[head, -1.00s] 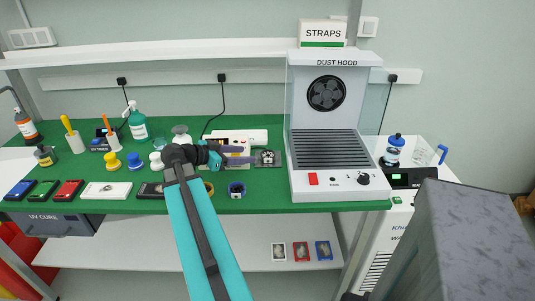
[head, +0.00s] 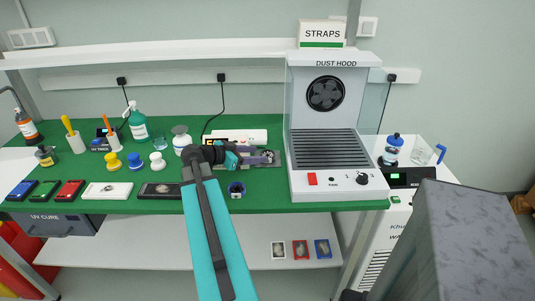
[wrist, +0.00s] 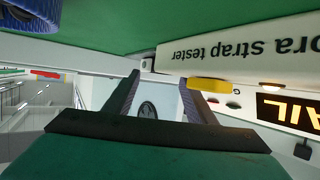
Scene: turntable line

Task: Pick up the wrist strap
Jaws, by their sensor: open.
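A dark blue coiled band, which looks like the wrist strap (head: 237,190), lies on the green bench near its front edge, just right of my arm. A blue textured band (wrist: 35,12) at the top left of the wrist view looks like the same strap, partly cut off. My gripper (head: 262,156) is open and empty, above the bench and behind the strap, in front of the strap tester (head: 240,136). In the wrist view, the two fingers (wrist: 160,82) stand apart with nothing between them. The tester (wrist: 235,48) appears upside down there with a lit display.
The dust hood (head: 328,150) stands right of the tester. Bottles, small jars and coloured trays fill the bench's left side. A dark tray (head: 160,191) lies left of my arm. Bare green bench (head: 268,187) lies right of the strap.

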